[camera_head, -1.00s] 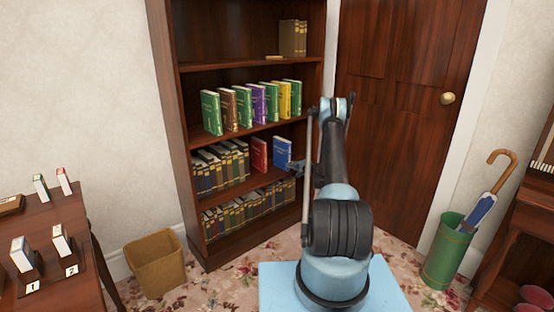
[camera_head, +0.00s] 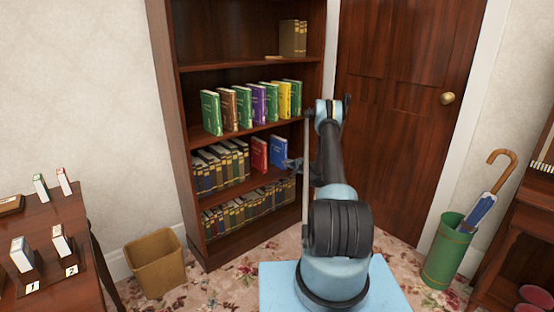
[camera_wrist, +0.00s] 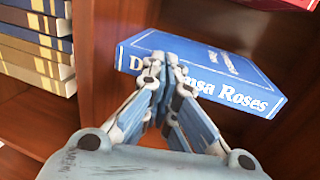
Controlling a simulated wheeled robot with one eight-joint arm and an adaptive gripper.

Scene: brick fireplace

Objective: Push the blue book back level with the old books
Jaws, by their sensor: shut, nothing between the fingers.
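The blue book (camera_head: 279,152) stands on the middle shelf, to the right of a red book (camera_head: 260,154). In the wrist view the blue book (camera_wrist: 205,68) shows its lettered spine, partly hidden by my fingers. My gripper (camera_head: 293,165) is shut and empty, with its tips (camera_wrist: 163,66) against or just in front of that spine; contact is hard to tell. Old books with dark and tan spines (camera_head: 218,168) stand on the left of the same shelf. Old spines also show at the left of the wrist view (camera_wrist: 38,48).
The bookcase's right side panel (camera_head: 314,110) is close to my arm. Coloured books (camera_head: 250,105) fill the shelf above, and more old books (camera_head: 245,207) the shelf below. A waste bin (camera_head: 157,263) stands on the floor at left, a door (camera_head: 405,110) at right.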

